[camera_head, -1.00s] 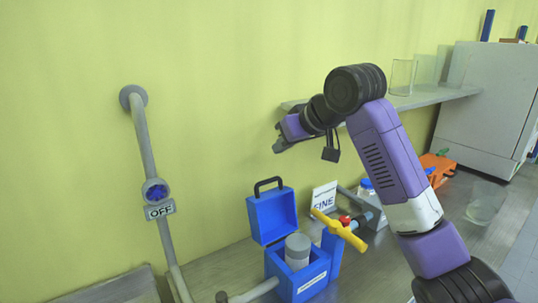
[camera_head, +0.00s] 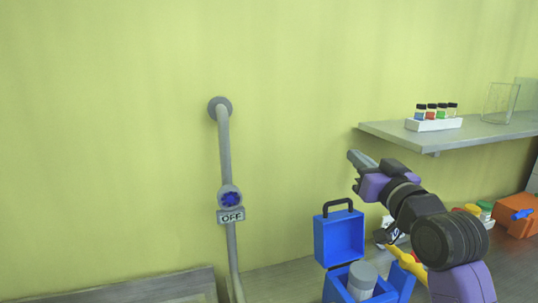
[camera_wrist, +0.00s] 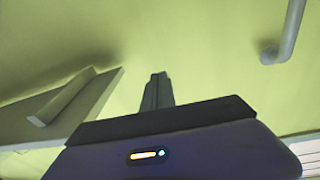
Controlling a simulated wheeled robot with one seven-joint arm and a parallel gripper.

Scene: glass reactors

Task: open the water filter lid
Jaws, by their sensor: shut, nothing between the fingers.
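The water filter is a blue box (camera_head: 398,284) at the bottom of the head view, partly cut off by the frame edge. Its blue lid (camera_head: 339,238) stands upright and open at the back, with a black handle (camera_head: 338,206) on top. A grey cylinder (camera_head: 362,277) sits in the open box. My gripper (camera_head: 352,164) is above and slightly right of the lid, apart from it, shut and empty. In the wrist view my gripper's fingers (camera_wrist: 158,84) are together in front of the yellow-green wall.
A wall pipe (camera_head: 226,155) with a blue valve (camera_head: 230,198) and an OFF sign (camera_head: 231,217) is to the left. A shelf (camera_head: 470,133) with a vial rack (camera_head: 434,124) and a glass beaker (camera_head: 500,103) is to the right. A yellow valve handle (camera_head: 407,262) is close beside the box.

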